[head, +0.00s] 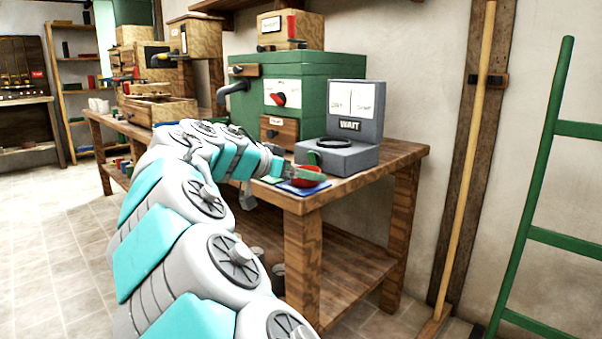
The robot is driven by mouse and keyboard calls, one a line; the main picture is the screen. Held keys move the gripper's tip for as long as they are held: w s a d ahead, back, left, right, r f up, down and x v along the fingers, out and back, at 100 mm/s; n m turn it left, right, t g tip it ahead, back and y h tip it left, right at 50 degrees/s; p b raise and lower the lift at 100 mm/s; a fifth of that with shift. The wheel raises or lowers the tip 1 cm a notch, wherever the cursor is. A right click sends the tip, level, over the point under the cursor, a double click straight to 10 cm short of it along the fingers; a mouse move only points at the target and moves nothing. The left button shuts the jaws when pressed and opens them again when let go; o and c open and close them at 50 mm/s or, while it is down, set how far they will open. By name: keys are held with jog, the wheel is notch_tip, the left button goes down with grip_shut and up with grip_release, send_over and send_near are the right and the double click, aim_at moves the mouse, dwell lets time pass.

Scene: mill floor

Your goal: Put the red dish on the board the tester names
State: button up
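The red dish (308,180) is at the front edge of the wooden bench, at the end of my arm. It is on or just above a blue board (297,189); I cannot tell if it touches. A green board (270,180) shows in part to the left of the blue one. My gripper (303,173) is at the dish and partly covers it; its fingers are too small to tell if they are closed on it. The grey tester (352,157) stands behind, with a display reading "WAIT" and two white labels above it.
The wooden bench (400,152) carries a green machine (318,70) with a red knob, behind the tester. Wooden boxes and bins stand along the bench to the left. A green ladder (535,180) and a wooden pole (470,160) lean at the right.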

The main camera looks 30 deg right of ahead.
jog(key=shift+r+p, duration=0.25)
jog(key=shift+p, duration=0.05)
jog(key=v, duration=1.2)
jog(key=shift+f, duration=0.2)
dwell(1.5)
